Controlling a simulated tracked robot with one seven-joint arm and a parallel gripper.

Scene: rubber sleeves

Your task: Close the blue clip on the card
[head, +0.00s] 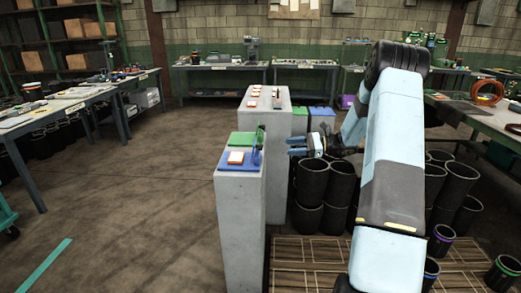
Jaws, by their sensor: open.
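A white card (235,157) with an orange edge lies on a blue pad (225,167) on top of the near grey pillar. A small upright blue piece, which looks like the blue clip (256,157), stands at the right edge of that pad, beside the card and apart from it. My gripper (291,146) is open and empty, just right of the pillar top, with its fingers pointing left towards the blue clip. A gap shows between the fingers and the clip. The clip's finer shape is too small to tell.
A green pad (242,138) lies behind the blue one, with a dark upright piece (261,137) at its right. A second grey pillar (279,122) with small cards stands behind. Black rubber sleeves (312,181) crowd the right side.

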